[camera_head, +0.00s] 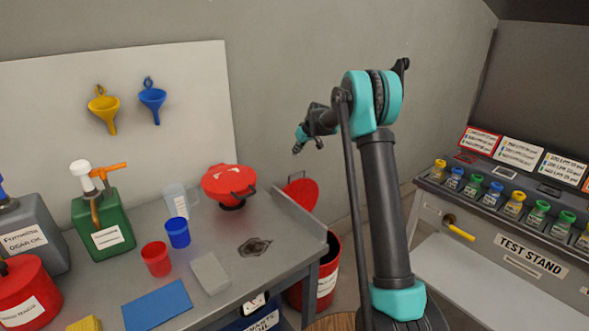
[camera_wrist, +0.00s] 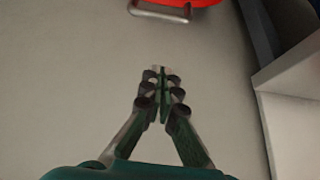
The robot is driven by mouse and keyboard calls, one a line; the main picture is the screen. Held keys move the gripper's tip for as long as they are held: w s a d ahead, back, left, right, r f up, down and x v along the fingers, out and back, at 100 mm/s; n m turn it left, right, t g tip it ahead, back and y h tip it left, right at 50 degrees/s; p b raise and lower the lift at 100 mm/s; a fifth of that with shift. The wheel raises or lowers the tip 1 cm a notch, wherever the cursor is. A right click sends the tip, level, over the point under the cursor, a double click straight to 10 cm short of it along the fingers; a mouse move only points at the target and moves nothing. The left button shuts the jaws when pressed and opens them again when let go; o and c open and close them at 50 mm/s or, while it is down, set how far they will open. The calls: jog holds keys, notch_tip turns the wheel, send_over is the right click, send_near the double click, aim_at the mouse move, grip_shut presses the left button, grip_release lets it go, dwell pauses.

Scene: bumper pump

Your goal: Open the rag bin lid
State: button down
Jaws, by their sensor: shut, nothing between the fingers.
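A red bin (camera_head: 328,268) with a white label stands on the floor beyond the bench's right end, partly hidden by the bench and my arm. A red round lid (camera_head: 302,192) stands tilted up above and behind it, apart from the rim at the front; its lower part is hidden by the bench edge. My gripper (camera_head: 297,149) hangs in the air above the lid, apart from it. In the wrist view my gripper (camera_wrist: 160,70) is shut and empty, pointing at bare floor or wall. A red edge with a grey handle (camera_wrist: 160,11) shows at the top there.
A test stand (camera_head: 530,252) is at right.

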send_over(294, 180)
jog(key=shift+n, duration=0.3)
jog(key=shift+s+d+f, duration=0.1)
jog(key=shift+s+f, duration=0.05)
jog(key=shift+f, duration=4.35)
jog(key=shift+d, duration=0.1)
jog(key=s+d+f, duration=0.1)
jog(key=s+d, duration=0.3)
jog(key=s, duration=0.1)
jog(key=shift+s, duration=0.4)
